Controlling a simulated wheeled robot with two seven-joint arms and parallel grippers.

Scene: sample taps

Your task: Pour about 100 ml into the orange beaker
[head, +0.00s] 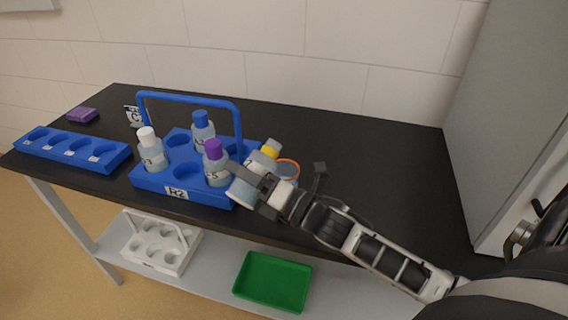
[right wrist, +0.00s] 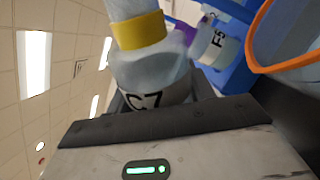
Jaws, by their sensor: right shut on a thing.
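My right gripper (head: 262,185) is shut on a grey-blue bottle (head: 246,190) with a yellow band at its neck. The right wrist view shows this bottle (right wrist: 150,75) labelled C7, with the yellow band (right wrist: 140,30). In the head view the bottle leans with its neck up and to the right, towards the orange beaker (head: 289,163). The beaker stands just right of the bottle, partly hidden by my gripper. Its orange rim (right wrist: 262,45) shows in the right wrist view. No stream of liquid shows, and I cannot tell the beaker's level. My left gripper is not in view.
A blue handled rack (head: 150,183) marked R2 holds white-capped (head: 150,153), blue-capped (head: 202,133) and purple-capped (head: 215,165) bottles. A blue holder (head: 118,154) and purple block (head: 82,115) are at left. The black table (head: 390,160) is clear at right, before a grey cabinet (head: 505,110).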

